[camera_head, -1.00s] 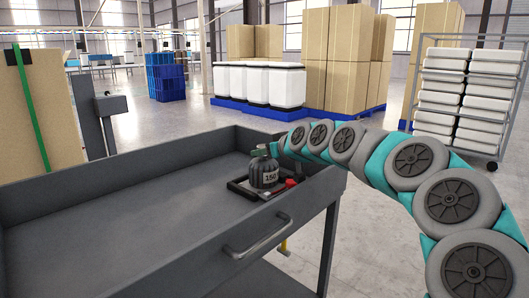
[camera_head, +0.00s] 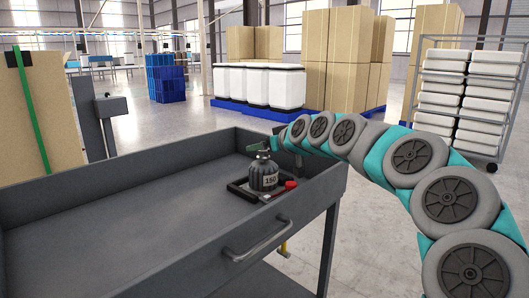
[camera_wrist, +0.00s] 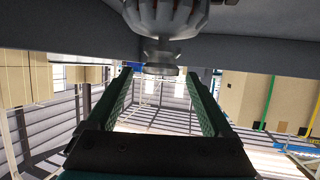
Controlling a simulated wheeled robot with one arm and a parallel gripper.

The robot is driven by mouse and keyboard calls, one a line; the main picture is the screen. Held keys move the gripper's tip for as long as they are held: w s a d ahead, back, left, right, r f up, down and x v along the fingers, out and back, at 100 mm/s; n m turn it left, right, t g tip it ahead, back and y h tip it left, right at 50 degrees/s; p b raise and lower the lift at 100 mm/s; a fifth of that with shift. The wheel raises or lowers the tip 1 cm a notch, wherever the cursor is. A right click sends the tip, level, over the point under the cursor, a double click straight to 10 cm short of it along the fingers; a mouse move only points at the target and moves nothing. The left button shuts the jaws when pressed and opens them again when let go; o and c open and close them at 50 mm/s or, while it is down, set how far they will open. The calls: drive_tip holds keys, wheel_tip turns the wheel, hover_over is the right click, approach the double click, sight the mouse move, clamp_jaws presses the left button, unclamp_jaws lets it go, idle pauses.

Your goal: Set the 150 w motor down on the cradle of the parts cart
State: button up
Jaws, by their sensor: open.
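The dark grey ribbed motor (camera_head: 264,176), marked 150, stands upright on the black cradle (camera_head: 236,187) in the parts cart (camera_head: 130,205). My gripper (camera_head: 265,148) is at the motor's top in the head view, its fingers small and partly hidden. In the wrist view my gripper (camera_wrist: 158,76) has its two green-padded fingers wide apart. The motor's ribbed body (camera_wrist: 165,14) shows at the top edge there, its narrow neck and flange near the fingertips, with gaps to both pads. The cradle's contact with the motor's underside is hidden.
A red part (camera_head: 290,184) sits at the cradle's right edge. The cart's raised walls surround the tray, which is bare to the left. A handle (camera_head: 258,240) is on its front. A cardboard panel (camera_head: 38,115) stands at left; stacked boxes and a rack are behind.

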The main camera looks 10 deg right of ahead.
drive_tip(key=shift+r, duration=0.6)
drive_tip(key=shift+s+r, duration=0.15)
drive_tip(key=shift+s, duration=0.1)
drive_tip(key=s+r, duration=0.1)
drive_tip(key=s, duration=1.4)
wheel_tip(320, 180, up, 7)
drive_tip(key=p, duration=0.3)
drive_tip(key=shift+s+r, duration=0.15)
drive_tip(key=shift+s, duration=0.1)
drive_tip(key=shift+s, duration=0.1)
